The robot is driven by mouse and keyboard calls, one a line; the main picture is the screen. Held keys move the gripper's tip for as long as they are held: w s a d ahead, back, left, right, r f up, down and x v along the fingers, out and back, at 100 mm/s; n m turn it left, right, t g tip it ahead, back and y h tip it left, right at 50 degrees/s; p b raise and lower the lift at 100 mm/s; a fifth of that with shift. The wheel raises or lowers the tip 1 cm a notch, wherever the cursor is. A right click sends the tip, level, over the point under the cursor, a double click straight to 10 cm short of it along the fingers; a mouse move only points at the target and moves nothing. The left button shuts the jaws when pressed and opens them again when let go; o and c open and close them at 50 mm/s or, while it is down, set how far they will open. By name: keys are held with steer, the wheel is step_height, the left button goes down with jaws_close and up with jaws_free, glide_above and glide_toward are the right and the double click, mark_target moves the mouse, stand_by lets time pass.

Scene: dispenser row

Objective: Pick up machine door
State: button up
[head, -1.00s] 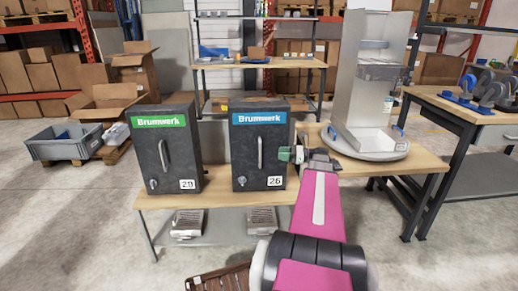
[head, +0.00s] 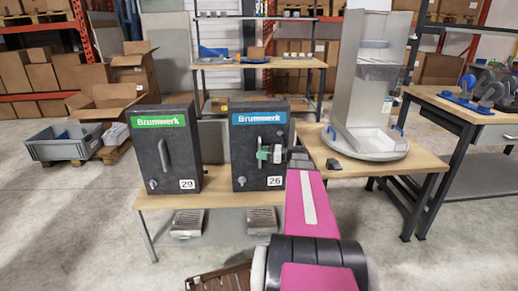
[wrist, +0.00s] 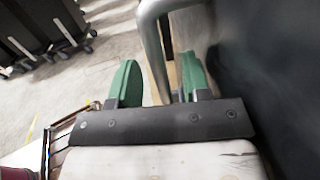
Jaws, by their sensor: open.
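Two dark grey dispensers stand side by side on a wooden table. The right one has a blue Brumwerk label, and its door (head: 247,172) is closed and carries the number 26. My gripper (head: 264,153) is in front of this door and hides most of its handle. In the wrist view my gripper (wrist: 158,84) is open, with its two green fingers on either side of the grey bar handle (wrist: 151,38). A gap shows left of the bar. I cannot tell whether the right finger touches it. The left dispenser's door (head: 163,172), number 29, is closed under a green label.
The wooden table (head: 215,200) has some bare top between and in front of the dispensers. A clear-fronted dispenser on a round base (head: 368,143) stands to the right, with a small dark object (head: 332,161) beside it. A workbench (head: 480,112) stands further right.

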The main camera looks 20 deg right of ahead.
jaws_close()
steer(key=shift+r, duration=0.1)
stand_by(1.2)
